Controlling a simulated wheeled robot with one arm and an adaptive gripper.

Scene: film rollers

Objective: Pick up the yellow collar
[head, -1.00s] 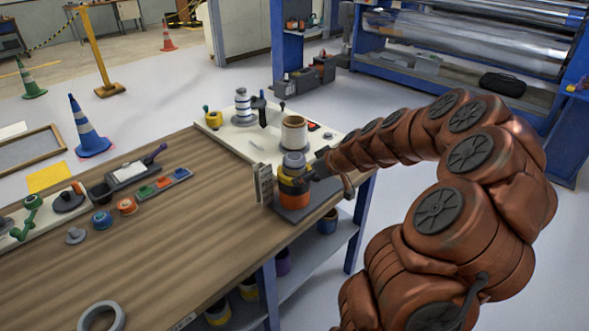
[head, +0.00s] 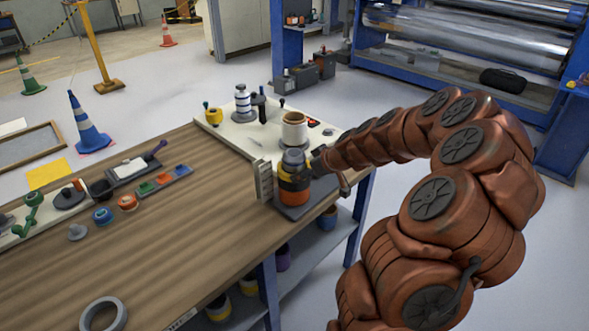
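The yellow collar (head: 291,169) shows as a yellow band on an upright stack near the right end of the workbench. A grey cylinder top (head: 293,157) sticks up above it, and an orange part (head: 293,190) is below it. The stack stands on a dark base plate (head: 298,211). My gripper (head: 312,164) is at the right side of the stack, at about the collar's height. Its fingertips are small and dark against the stack. I cannot tell whether they touch the collar or are closed.
An upright grey slotted piece (head: 263,181) stands close on the left. The wooden bench top (head: 190,220) is clear in the middle. A grey ring (head: 103,314) lies at the front.

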